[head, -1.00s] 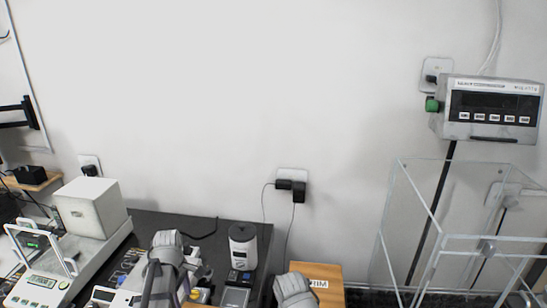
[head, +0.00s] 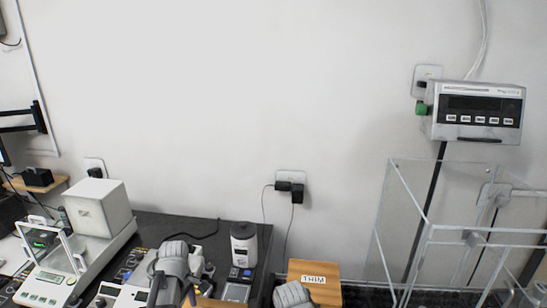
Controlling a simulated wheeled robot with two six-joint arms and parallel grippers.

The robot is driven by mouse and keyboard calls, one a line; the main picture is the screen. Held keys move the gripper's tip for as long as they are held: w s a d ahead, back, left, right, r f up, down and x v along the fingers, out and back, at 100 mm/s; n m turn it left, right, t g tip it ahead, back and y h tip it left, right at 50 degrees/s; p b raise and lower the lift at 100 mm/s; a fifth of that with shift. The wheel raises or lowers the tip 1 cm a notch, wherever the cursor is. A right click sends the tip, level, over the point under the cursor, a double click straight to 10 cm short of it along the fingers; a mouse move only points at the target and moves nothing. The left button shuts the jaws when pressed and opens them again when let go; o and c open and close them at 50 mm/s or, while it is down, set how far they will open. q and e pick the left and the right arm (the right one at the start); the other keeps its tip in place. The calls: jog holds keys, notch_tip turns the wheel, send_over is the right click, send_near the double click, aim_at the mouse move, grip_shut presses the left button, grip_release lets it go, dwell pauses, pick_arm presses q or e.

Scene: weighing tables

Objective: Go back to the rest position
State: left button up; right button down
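The upper part of my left arm (head: 172,265) shows at the bottom, left of centre, in front of the dark table (head: 160,226). The top of my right arm (head: 293,294) shows at the bottom edge, in front of a wooden box with a lettered label (head: 312,268). Neither gripper's fingertips can be made out; they lie below the picture or behind the arm links. I see nothing held by either arm.
A balance with a glass shield (head: 48,285) and a white cubic unit (head: 97,210) stand on the left. A white cylinder-shaped device (head: 243,245) stands on the dark table. A clear glass enclosure (head: 425,225) and a scale display (head: 476,112) stand on the right.

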pick_arm(q)
jog(key=s+d+m, duration=0.6)
jog(key=d+m, duration=0.3)
jog(key=s+d+m+y, duration=0.1)
jog(key=s+d+m, duration=0.6)
jog(key=d+m, duration=0.2)
jog(key=shift+s+d+r+m, duration=0.15)
jog(key=shift+d+m, duration=0.15)
jog(key=shift+d, duration=0.45)
